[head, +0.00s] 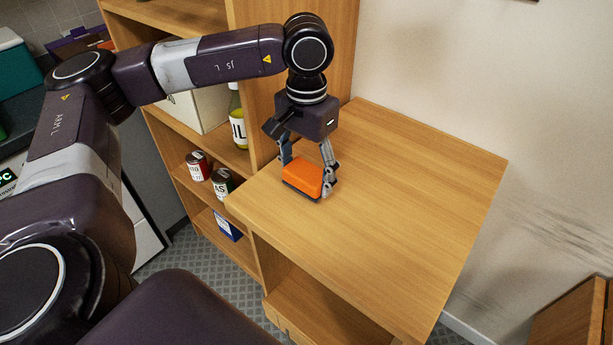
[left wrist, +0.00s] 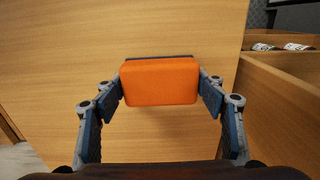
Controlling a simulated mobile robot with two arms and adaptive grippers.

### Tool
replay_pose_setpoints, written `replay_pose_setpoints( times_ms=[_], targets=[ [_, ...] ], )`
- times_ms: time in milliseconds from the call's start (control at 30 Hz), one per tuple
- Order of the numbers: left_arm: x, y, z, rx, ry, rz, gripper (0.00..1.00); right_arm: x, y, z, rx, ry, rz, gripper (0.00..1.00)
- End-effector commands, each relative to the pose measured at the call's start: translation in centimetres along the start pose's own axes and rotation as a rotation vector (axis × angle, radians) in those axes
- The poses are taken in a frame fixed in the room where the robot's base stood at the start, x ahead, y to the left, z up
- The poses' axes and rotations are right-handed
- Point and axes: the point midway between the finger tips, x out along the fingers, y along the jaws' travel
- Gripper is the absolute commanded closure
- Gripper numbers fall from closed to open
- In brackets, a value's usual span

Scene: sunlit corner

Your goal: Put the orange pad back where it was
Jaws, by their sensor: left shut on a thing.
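The orange pad (head: 303,177) is a small block with a dark underside, at the left part of the wooden cabinet top (head: 400,200). My left gripper (head: 309,180) points down and is shut on the pad, one finger on each side. In the left wrist view the orange pad (left wrist: 160,82) sits between both fingertips, with a dark edge showing along its far side. The pad is at or just above the wood; I cannot tell if it touches. My right gripper is not in view.
An open shelf (head: 250,120) stands beside the cabinet top on the left, holding a bottle (head: 238,118), two cans (head: 222,183) and a blue box (head: 228,226). A wall rises behind. The cabinet top is otherwise bare, with free room to the right.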

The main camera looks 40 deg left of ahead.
Motion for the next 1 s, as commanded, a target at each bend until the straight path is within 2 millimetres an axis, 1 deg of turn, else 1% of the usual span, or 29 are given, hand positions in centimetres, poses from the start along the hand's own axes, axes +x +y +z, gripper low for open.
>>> replay_pose_setpoints(
  times_ms=[33, 133, 367, 533, 567, 700, 1000],
  targets=[
    [0.7, 0.0, 0.1, 0.000, -0.003, 0.000, 0.55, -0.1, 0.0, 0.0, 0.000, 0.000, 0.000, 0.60],
    [1.5, 0.0, 0.1, 0.001, -0.001, 0.000, 0.55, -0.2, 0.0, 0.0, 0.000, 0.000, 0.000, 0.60],
    [1.6, 0.0, 0.0, 0.001, 0.001, 0.000, 0.55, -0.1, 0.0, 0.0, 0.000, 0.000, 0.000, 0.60],
    [2.2, 0.0, 0.0, 0.001, 0.000, 0.000, 0.55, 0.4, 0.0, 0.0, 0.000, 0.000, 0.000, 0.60],
    [2.0, 0.0, 0.0, 0.001, 0.000, 0.000, 0.33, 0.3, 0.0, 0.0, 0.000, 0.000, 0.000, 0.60],
    [2.0, 0.0, 0.0, 0.001, 0.000, 0.000, 0.18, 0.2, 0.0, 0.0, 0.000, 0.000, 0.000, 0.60],
    [1.8, 0.0, 0.0, 0.001, 0.000, 0.000, 0.18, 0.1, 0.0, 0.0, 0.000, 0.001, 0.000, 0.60]
  ],
)
